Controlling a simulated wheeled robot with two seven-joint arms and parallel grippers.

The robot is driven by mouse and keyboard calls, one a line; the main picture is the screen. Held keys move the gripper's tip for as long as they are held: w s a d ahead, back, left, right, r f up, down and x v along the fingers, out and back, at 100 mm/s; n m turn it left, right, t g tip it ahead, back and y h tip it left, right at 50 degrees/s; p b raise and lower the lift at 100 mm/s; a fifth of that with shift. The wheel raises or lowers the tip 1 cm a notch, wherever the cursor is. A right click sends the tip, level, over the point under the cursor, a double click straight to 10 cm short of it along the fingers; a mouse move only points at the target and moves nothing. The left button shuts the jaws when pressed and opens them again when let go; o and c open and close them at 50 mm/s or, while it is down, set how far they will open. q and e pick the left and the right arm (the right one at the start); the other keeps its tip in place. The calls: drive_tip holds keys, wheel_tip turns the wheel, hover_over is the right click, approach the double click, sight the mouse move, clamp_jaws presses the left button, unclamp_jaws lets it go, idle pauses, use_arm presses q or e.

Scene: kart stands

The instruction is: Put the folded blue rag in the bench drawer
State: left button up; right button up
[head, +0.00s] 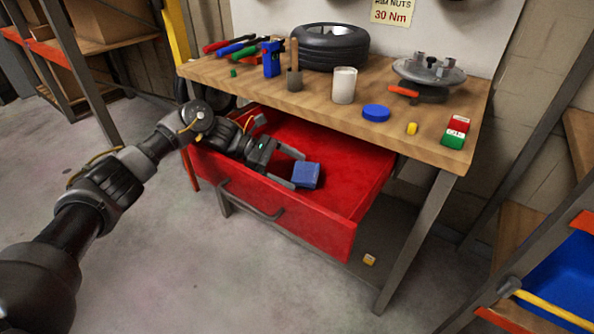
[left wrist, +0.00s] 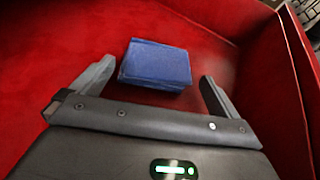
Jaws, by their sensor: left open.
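The folded blue rag (head: 306,174) lies inside the open red bench drawer (head: 340,196), towards its right half. In the left wrist view the rag (left wrist: 155,64) appears flat on the red drawer floor (left wrist: 60,55). My left gripper (head: 294,168) reaches into the drawer from the left. Its fingers (left wrist: 157,85) are spread wide, one on each side of the rag's near edge, with gaps between them and the rag. I cannot tell how high the fingertips are above the drawer floor. My right gripper is not in view.
The drawer sticks out below the wooden bench top (head: 310,100), its grey handle (head: 250,200) in front. On the bench stand a tire (head: 330,48), a white cup (head: 344,85), a blue lid (head: 376,113) and a metal hub (head: 430,72). A small yellow block (head: 369,259) lies below.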

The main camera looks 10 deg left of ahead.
use_arm(q)
drive_tip(key=shift+v, duration=2.7)
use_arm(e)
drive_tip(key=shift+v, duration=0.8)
use_arm(q)
drive_tip(key=shift+r, duration=0.1)
